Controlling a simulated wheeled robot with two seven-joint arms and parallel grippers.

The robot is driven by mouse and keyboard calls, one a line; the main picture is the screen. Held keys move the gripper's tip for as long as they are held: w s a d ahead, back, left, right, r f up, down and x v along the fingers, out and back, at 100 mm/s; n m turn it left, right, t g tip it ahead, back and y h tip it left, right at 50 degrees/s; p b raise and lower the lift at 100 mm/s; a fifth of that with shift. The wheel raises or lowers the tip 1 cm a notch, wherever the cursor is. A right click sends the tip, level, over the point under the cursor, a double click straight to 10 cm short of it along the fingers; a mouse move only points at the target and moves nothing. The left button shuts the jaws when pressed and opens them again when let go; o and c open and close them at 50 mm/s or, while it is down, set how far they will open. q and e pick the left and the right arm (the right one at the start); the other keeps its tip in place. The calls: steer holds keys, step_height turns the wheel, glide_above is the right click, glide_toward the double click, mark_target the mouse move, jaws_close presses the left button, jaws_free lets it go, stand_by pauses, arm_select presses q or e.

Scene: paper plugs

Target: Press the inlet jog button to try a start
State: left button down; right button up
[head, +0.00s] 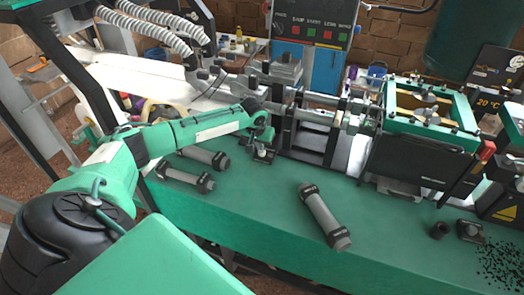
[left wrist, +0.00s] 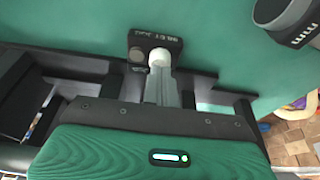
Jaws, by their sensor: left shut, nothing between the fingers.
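The inlet jog button is a white round cap (left wrist: 159,57) on a small dark box (left wrist: 136,48) with upside-down lettering. The box sits on the green bench top, and in the head view it shows as a small dark block (head: 263,156) just below my left gripper (head: 262,146). My left gripper is shut and empty, with its fingers (left wrist: 161,90) reaching up to the white cap in the left wrist view. Whether they touch the cap or stop just short, I cannot tell. The fingertips partly cover the box. My right gripper is not in view.
Several grey paper plugs with dark ends lie on the bench, one in the middle (head: 325,215) and others left of the gripper (head: 186,179). The machine's black frame (head: 305,135) stands close right of the gripper. A control panel (head: 315,22) hangs behind.

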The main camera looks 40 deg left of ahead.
arm_select(q)
steer(key=shift+p, duration=0.6)
steer(key=shift+f, duration=0.15)
steer(key=shift+f, duration=0.9)
stand_by(0.9)
steer(key=shift+p, duration=0.35)
steer(key=shift+r+p, duration=1.1)
